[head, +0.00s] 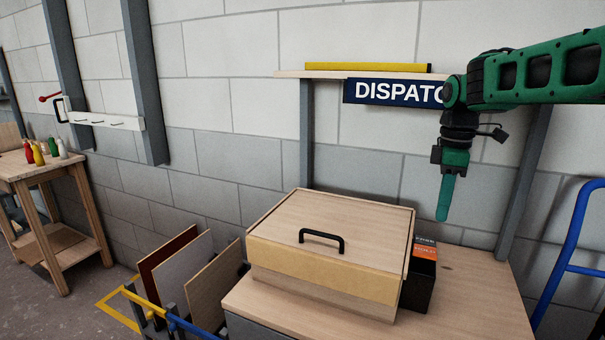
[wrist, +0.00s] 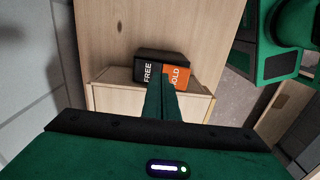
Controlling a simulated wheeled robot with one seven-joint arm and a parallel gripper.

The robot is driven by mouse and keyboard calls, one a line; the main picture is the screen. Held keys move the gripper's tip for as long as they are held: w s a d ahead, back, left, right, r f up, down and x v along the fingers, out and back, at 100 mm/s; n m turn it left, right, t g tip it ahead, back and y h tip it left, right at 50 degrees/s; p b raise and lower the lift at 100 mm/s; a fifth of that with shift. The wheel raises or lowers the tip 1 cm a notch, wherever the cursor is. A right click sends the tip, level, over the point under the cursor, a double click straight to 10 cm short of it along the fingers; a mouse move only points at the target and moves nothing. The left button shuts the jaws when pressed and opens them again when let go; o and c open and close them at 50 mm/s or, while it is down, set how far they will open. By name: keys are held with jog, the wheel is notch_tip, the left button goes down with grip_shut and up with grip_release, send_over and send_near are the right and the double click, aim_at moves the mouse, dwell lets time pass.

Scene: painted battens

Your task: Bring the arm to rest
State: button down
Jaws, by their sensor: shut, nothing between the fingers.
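My gripper (head: 442,214) hangs down from the green arm at the right of the head view, above the bench and apart from it. Its fingers are shut together with nothing between them. In the wrist view the gripper (wrist: 161,84) points down toward a black box with an orange patch, marked FREE and HOLD. That box (head: 421,285) stands on the bench, to the right of a wooden case. No object is held.
The closed wooden case (head: 350,224) with a black handle sits on the bench (head: 468,290). A DISPATCH sign (head: 395,91) hangs behind my arm. A blue rail (head: 562,240) stands at the right. Panels stand in a rack (head: 176,325) at the lower left.

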jog(key=s+d+f+m, duration=0.3)
jog(key=s+m, duration=0.3)
jog(key=s, duration=0.4)
jog(key=s+d+f+m, duration=0.2)
jog(key=s+f+m, duration=0.3)
jog(key=s, duration=0.6)
jog(key=s+d+f+m, duration=0.3)
jog(key=s+m, duration=0.5)
jog(key=s, duration=0.3)
jog(key=shift+s+d+f, duration=0.15)
jog(key=shift+d+f, duration=0.15)
jog(key=shift+f, duration=0.3)
